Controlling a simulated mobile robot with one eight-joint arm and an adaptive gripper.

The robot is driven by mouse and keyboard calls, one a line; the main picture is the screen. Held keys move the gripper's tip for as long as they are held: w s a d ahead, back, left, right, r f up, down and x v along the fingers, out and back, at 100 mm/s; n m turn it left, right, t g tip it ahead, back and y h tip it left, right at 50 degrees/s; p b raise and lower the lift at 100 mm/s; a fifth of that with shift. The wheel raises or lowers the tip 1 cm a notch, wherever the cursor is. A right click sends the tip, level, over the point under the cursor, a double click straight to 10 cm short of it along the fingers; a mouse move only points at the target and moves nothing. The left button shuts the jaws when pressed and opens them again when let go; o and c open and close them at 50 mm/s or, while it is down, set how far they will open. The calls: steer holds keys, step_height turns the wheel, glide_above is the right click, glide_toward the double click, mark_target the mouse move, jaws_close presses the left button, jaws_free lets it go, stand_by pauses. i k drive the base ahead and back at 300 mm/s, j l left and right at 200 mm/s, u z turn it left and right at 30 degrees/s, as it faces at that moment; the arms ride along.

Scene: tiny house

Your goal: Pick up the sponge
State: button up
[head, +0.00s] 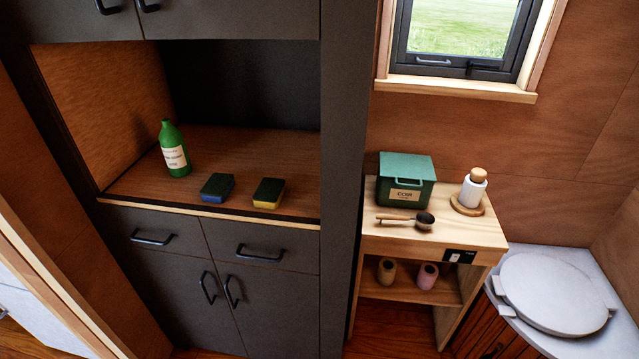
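Two sponges lie flat on the wooden counter in the dark cabinet niche. The left sponge (217,187) has a dark top and a blue lower layer. The right sponge (268,193) has a dark top and a yellow lower layer. They are apart from each other, both near the counter's front edge. My gripper is not in view.
A green bottle (174,148) stands left of the sponges on the counter (136,183). A dark upright panel (343,130) bounds the niche on the right. A small wooden stand (385,229) holds a green box (406,182), a scoop (407,220) and a white jar (472,188).

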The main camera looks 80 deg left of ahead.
mark_target(269, 194)
steer(key=u, duration=3.05)
steer(key=z, duration=3.4)
steer(key=u, duration=2.9)
